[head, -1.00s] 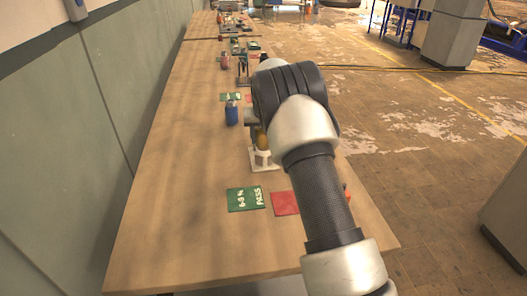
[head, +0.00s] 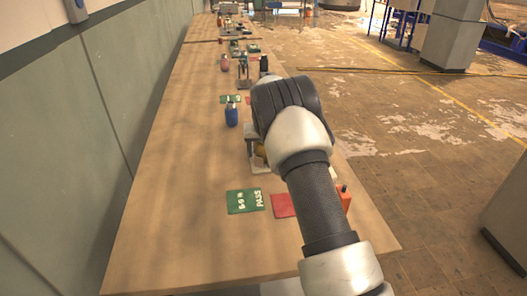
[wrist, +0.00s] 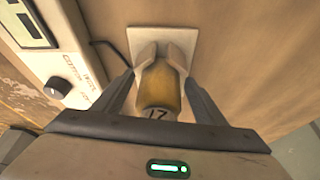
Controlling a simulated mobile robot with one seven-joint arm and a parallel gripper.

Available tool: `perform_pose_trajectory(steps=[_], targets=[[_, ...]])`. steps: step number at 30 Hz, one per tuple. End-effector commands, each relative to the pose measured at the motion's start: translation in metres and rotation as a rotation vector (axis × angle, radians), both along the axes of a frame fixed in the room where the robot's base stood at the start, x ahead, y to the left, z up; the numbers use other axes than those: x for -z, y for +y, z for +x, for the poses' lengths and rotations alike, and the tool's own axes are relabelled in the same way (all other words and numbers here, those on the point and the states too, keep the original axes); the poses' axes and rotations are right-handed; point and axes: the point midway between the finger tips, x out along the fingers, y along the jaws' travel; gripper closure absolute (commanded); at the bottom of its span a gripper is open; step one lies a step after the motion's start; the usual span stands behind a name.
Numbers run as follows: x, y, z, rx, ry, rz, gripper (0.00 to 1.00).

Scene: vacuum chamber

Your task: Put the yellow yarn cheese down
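The yellow yarn cheese (wrist: 160,88) is between the two fingers of my gripper (wrist: 160,72) in the wrist view, with dark figures on its near end. The pale finger ends close against its sides, so my gripper appears shut on it. Just beyond it is a square white plate (wrist: 134,36) on the wooden table. I cannot tell whether the cheese touches the plate. In the head view only a bit of the yellow cheese (head: 261,152) shows beneath my arm, above the white plate (head: 257,168).
A green card (head: 245,201) and a red card (head: 283,205) lie nearer on the table (head: 180,230). A blue bottle (head: 231,116) stands to the left. A white device with a knob (wrist: 60,60) is close on the left in the wrist view. The table's left side is clear.

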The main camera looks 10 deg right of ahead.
Motion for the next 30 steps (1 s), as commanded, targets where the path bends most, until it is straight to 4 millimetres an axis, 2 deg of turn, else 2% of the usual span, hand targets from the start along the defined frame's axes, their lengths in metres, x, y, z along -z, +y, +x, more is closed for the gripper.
perform_pose_trajectory(steps=[8,21,30], targets=[[-0.009,0.000,-0.001,0.000,-0.001,0.001,0.35],[-0.090,0.005,-0.034,0.000,-0.003,0.001,0.35],[-0.124,0.005,-0.050,0.001,-0.005,0.005,0.35]])
